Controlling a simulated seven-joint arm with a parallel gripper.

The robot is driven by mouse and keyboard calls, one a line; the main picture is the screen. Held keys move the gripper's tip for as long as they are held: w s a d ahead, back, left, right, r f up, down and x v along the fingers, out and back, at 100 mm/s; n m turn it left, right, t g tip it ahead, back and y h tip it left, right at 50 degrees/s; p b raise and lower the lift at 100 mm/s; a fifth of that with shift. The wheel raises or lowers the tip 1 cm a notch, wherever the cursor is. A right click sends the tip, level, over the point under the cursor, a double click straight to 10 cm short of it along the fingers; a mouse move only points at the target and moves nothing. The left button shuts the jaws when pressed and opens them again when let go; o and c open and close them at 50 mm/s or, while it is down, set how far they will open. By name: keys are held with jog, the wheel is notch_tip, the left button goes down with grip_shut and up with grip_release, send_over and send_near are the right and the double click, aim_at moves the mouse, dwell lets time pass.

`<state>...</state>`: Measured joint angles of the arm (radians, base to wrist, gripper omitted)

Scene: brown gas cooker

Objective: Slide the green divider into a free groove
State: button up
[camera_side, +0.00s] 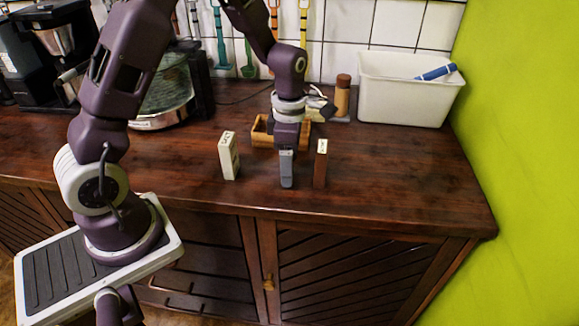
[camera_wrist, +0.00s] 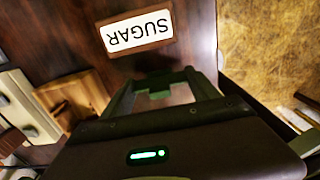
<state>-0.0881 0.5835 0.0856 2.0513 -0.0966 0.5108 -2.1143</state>
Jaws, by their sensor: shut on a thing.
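My gripper (camera_side: 287,148) points down over the counter, shut on a slim grey block (camera_side: 287,170) that stands between two other upright blocks. In the wrist view my gripper (camera_wrist: 165,95) has a pale grey piece between its fingers, mostly hidden by the gripper body. I cannot make out a green divider for certain; only a dull green tint shows by the left finger. A small wooden box (camera_side: 260,137) sits just behind my gripper, partly hidden by it. It also shows in the wrist view (camera_wrist: 85,92). Its grooves cannot be made out.
A brown block (camera_side: 320,168) stands close right of the grey one; its label reads SUGAR in the wrist view (camera_wrist: 138,32). A cream block (camera_side: 228,160) stands to the left. A white bin (camera_side: 405,95) and a brown jar (camera_side: 342,98) are behind. The counter's right front is clear.

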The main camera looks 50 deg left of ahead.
jog(key=shift+f, duration=0.55)
jog(key=shift+f, duration=0.1)
jog(key=o, duration=1.3)
jog(key=shift+o, duration=0.2)
